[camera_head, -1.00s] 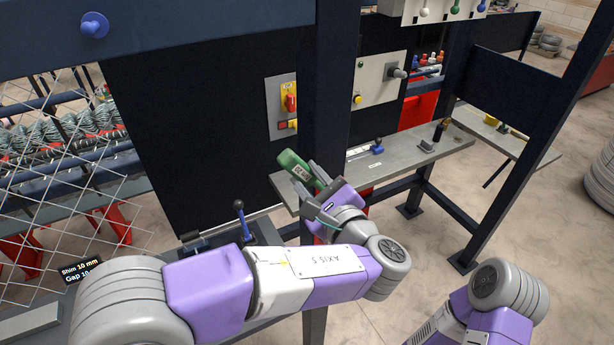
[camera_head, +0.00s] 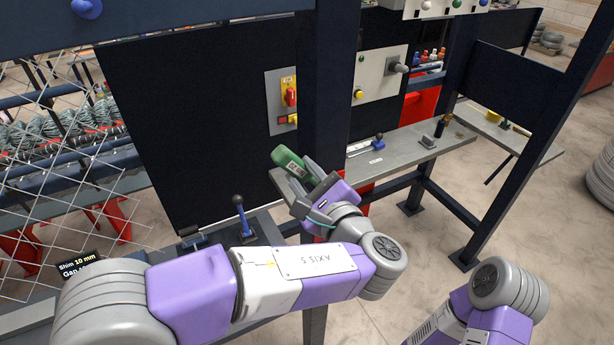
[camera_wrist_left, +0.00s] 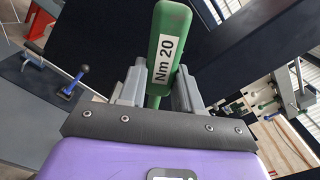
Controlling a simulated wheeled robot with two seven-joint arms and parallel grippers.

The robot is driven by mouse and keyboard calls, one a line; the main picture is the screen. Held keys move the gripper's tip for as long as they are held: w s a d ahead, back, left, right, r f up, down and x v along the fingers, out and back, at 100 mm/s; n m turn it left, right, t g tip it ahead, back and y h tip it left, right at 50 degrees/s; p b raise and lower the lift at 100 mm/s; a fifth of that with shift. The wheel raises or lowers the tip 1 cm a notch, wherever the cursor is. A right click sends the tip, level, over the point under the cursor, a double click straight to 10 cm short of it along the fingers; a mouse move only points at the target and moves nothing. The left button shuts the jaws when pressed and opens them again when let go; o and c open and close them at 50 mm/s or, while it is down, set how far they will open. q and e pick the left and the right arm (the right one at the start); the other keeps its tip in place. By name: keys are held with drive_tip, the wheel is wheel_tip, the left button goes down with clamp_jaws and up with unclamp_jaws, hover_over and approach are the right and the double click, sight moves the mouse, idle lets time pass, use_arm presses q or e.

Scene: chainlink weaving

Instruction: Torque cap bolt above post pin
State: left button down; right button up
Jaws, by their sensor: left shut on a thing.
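My left gripper (camera_head: 303,179) is shut on a green tool (camera_head: 286,158) in the middle of the head view. The left wrist view shows the tool (camera_wrist_left: 170,45) between the two grey fingers, its label reading "Nm 20". Its lower part is hidden by the gripper. A blue round fitting (camera_head: 86,8) sits on the dark blue upper beam at top left, cut by the picture's edge and well away from the gripper. I cannot tell whether it is the cap bolt; no post pin can be made out. My right arm shows at bottom right, its gripper out of view.
A dark blue post (camera_head: 327,80) stands just behind the tool. A grey shelf (camera_head: 405,152) runs to the right. Chain-link mesh (camera_head: 45,150) hangs at left. A red switch (camera_head: 290,97) is on a panel.

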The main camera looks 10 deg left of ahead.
idle(0.4)
use_arm(q)
drive_tip(key=v, duration=0.6)
drive_tip(key=shift+s+d, duration=0.2)
drive_tip(key=shift+s, duration=0.15)
idle(0.5)
